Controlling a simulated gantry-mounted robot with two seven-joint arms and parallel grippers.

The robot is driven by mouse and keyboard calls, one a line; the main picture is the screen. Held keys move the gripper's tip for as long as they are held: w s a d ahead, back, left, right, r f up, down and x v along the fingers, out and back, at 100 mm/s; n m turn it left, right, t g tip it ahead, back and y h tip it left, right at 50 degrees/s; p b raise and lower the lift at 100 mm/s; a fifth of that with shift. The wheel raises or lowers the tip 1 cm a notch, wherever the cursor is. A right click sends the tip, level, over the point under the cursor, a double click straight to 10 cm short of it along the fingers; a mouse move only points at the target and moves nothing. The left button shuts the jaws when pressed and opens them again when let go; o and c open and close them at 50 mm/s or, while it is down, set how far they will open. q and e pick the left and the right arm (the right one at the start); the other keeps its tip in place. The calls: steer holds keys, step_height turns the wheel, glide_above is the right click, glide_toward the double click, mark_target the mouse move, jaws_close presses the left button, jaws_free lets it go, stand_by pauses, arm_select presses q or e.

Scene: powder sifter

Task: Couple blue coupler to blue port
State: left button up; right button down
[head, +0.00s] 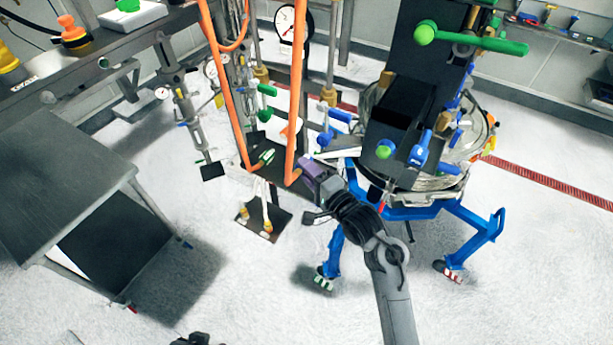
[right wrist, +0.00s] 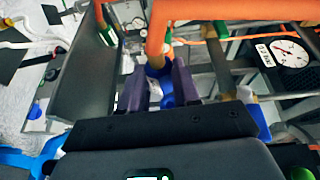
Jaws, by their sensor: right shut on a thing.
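My right gripper (head: 308,172) is at the lower end of the right-hand orange hose (head: 297,95), beside the dark panel. In the right wrist view its purple fingers (right wrist: 159,82) are shut on the blue coupler (right wrist: 157,72), which sits below a brass fitting on the orange hose (right wrist: 160,28). More blue shows just below the coupler, between the fingers; I cannot tell whether it is the blue port or whether they touch. A dark piece at the bottom edge of the head view, probably my left gripper (head: 192,339), is mostly cut off.
A second orange hose (head: 220,80) hangs to the left, near a green-handled valve (head: 267,90). A round gauge (head: 290,22) stands behind. The sifter on blue legs (head: 470,225) is to the right. A grey table (head: 65,180) is at left, with open floor in front.

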steer(key=w+d+b, duration=0.2)
steer(key=w, duration=0.1)
steer(key=w+d+b, duration=0.1)
steer(key=w, duration=0.1)
stand_by(0.7)
steer(key=shift+w+d, duration=0.1)
steer(key=shift+w, duration=0.15)
stand_by(0.6)
steer(key=c, duration=0.7)
jaws_free()
steer(key=shift+c, duration=0.2)
